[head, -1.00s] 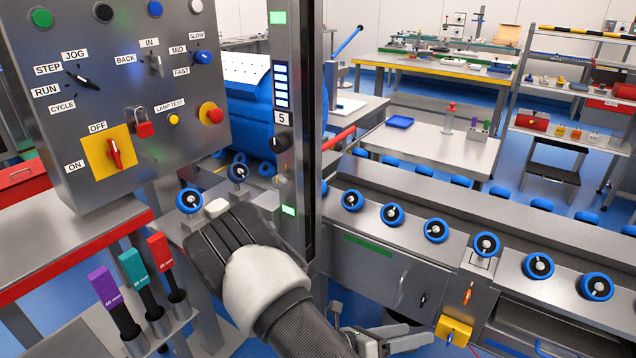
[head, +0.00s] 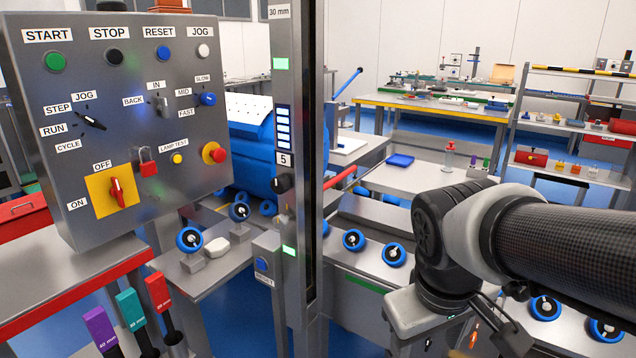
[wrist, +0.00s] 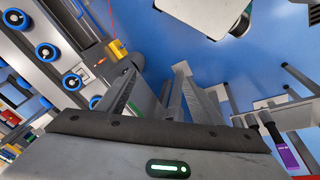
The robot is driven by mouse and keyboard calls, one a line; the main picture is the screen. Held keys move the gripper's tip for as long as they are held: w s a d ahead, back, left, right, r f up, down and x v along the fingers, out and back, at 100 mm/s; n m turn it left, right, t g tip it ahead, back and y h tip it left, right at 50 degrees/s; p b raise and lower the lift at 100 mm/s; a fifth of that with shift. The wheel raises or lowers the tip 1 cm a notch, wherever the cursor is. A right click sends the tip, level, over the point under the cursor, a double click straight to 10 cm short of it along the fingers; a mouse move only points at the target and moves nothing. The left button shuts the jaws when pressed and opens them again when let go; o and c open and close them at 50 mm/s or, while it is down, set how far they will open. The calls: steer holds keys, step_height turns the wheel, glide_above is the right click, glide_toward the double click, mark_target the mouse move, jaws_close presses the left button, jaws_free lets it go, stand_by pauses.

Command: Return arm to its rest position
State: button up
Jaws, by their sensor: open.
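My arm reaches in from the right edge of the head view and bends down at a dark and white joint in front of the conveyor (head: 367,232). My gripper shows in the wrist view (wrist: 156,72). Its two grey fingers stand apart with nothing between them. In that view it points over the blue floor, with the row of blue rollers to its left. In the head view the fingers cannot be clearly made out below the arm.
The control panel (head: 130,125) stands at the left, beside a tall metal post (head: 310,170). Coloured-handled tools (head: 130,305) stand at the lower left; one purple tool (wrist: 285,150) shows at the wrist view's right. Benches (head: 430,105) and a shelf (head: 570,130) stand behind.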

step_height(320, 180, up, 27)
steer(key=s+a+m+t+y+p, duration=0.1)
steer(key=s+m+t+p, duration=0.1)
steer(key=p, duration=2)
steer(key=shift+s+a+r+m+t, duration=0.15)
steer(key=shift+a+m+t, duration=0.15)
steer(key=shift+m+t, duration=0.3)
